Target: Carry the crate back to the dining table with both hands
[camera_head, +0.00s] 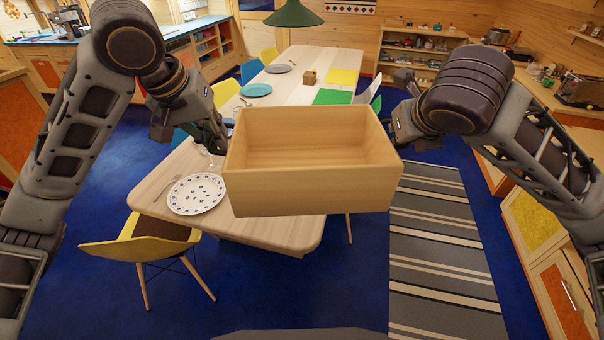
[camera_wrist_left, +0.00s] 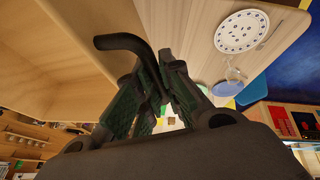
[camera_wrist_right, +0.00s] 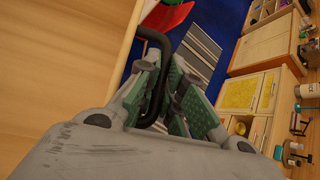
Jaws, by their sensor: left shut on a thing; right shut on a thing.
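The crate (camera_head: 310,192) is an open box of light wood, empty inside, held level in front of me in the head view. It hangs over the near part of the dining table (camera_head: 268,234) and hides some of its top. My left gripper (camera_head: 221,140) is at the crate's left side, shut on a dark handle (camera_wrist_left: 122,42) that shows in the left wrist view. My right gripper (camera_head: 397,135) is at its right side, partly hidden, shut on a matching dark handle (camera_wrist_right: 161,42) in the right wrist view. Whether the crate's bottom touches the table I cannot tell.
A patterned plate (camera_head: 197,194) lies on the table just left of the crate. Green (camera_head: 332,97) and yellow (camera_head: 342,76) mats lie farther back. A yellow chair (camera_head: 135,242) stands at the near left. A striped rug (camera_head: 440,250) covers open floor on the right, beside a counter.

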